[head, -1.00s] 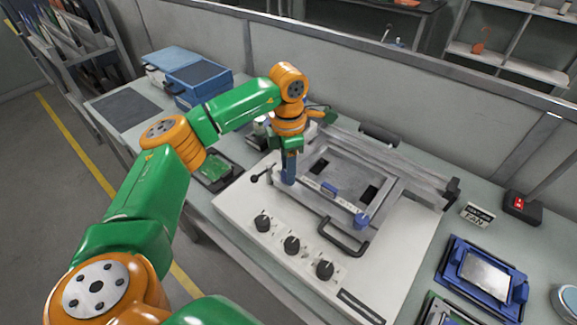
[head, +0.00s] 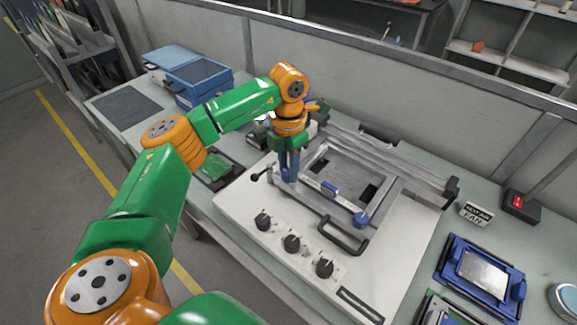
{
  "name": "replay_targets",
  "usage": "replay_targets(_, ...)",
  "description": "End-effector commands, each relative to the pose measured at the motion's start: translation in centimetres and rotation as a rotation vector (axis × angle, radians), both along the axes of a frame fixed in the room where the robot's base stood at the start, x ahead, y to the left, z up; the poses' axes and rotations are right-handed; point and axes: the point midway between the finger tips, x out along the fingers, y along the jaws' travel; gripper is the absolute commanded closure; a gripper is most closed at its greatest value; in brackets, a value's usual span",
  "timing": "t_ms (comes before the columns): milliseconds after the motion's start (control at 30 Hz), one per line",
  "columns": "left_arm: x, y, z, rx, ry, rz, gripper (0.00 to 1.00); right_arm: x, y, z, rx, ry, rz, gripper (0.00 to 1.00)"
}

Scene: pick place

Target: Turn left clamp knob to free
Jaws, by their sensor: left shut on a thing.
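The white fixture (head: 252,207) has a grey metal frame (head: 350,172) on it. My left gripper (head: 289,172) points down at the frame's front left corner and is shut on the left clamp knob (head: 288,177), a blue piece mostly hidden between the fingers. A second blue clamp knob (head: 361,219) stands at the frame's front right corner, with no gripper near it. My right gripper is not in view.
Several black dials (head: 292,243) and a black handle (head: 342,236) are on the fixture's front. A green board (head: 215,171) lies to the left, blue boxes (head: 198,82) behind.

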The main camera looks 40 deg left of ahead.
Motion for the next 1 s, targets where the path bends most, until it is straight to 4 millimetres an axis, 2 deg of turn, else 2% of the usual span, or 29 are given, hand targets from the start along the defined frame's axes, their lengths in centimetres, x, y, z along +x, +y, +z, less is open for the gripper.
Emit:
replay_targets(167,-0.1,0.0,-0.2,0.000,0.006,-0.001,1.00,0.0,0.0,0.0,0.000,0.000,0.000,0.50)
replay_targets(200,-0.1,0.0,-0.2,0.000,0.006,-0.001,0.59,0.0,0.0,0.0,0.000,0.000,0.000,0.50)
replay_targets(300,-0.1,0.0,-0.2,0.000,0.005,-0.001,0.34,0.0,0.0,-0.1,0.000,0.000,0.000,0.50)
replay_targets(633,0.0,0.0,0.3,-0.001,-0.001,-0.001,0.34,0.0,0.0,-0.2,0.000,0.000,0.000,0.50)
replay_targets(900,0.0,-0.1,5.7,-0.001,-0.001,-0.002,0.34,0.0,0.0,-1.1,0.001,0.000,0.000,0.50)
replay_targets(1000,0.0,0.0,6.7,0.000,0.002,-0.002,0.34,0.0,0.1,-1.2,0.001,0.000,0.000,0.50)
